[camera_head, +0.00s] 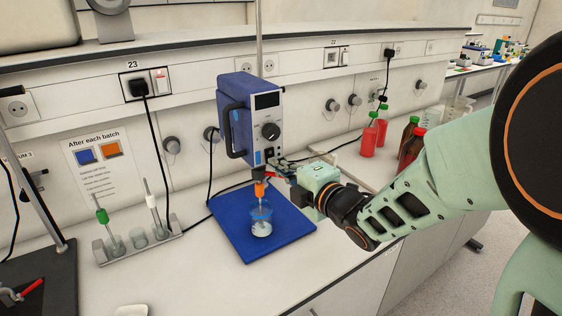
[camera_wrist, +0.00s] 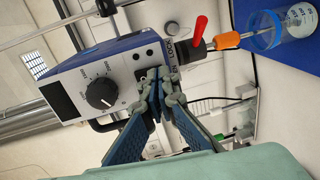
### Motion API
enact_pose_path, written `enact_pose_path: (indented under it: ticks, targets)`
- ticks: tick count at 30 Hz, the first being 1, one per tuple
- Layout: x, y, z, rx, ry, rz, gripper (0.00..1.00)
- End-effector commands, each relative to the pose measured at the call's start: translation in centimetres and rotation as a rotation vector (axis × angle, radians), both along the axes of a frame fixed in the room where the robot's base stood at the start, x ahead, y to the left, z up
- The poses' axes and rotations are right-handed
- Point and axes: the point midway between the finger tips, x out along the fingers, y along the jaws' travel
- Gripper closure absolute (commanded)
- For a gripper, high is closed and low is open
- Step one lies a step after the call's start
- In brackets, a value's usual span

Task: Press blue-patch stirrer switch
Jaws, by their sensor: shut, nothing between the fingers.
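The blue overhead stirrer (camera_head: 234,115) stands over a blue mat at mid-bench, and it fills the left half of the wrist view (camera_wrist: 130,45). Its front has a dark display (camera_head: 266,101) and a round black knob (camera_head: 271,131). A small blue patch (camera_head: 257,158) shows low on that front, beside a small dark switch (camera_head: 269,153). My gripper (camera_head: 275,164) is shut and empty, its tips at the lower front of the stirrer. In the wrist view the closed fingers (camera_wrist: 156,82) cover part of the panel, hiding the switch. Contact cannot be told.
A beaker with white contents (camera_head: 261,222) stands on the blue mat (camera_head: 238,242) under the orange chuck (camera_head: 260,190). A rack (camera_head: 150,247) with brushes stands left. Red bottles (camera_head: 370,138) and brown bottles (camera_head: 411,152) stand behind my arm. The front bench is mostly clear.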

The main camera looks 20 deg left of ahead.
Motion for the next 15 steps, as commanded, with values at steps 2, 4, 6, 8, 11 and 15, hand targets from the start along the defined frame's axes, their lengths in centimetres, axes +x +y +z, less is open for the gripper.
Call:
enact_pose_path:
  ticks: [2,4,6,8,11,15]
  targets:
    - [-0.01,-0.03,-0.03,0.000,0.000,0.000,1.00]
    - [-0.02,-0.04,-0.02,0.000,0.000,0.000,1.00]
    - [-0.01,-0.03,-0.03,0.000,0.000,0.000,1.00]
    - [-0.01,-0.03,-0.03,0.000,0.000,0.000,1.00]
    - [-0.01,-0.03,-0.04,0.000,0.000,0.000,1.00]
    - [0.09,0.04,-0.36,0.008,-0.007,-0.001,1.00]
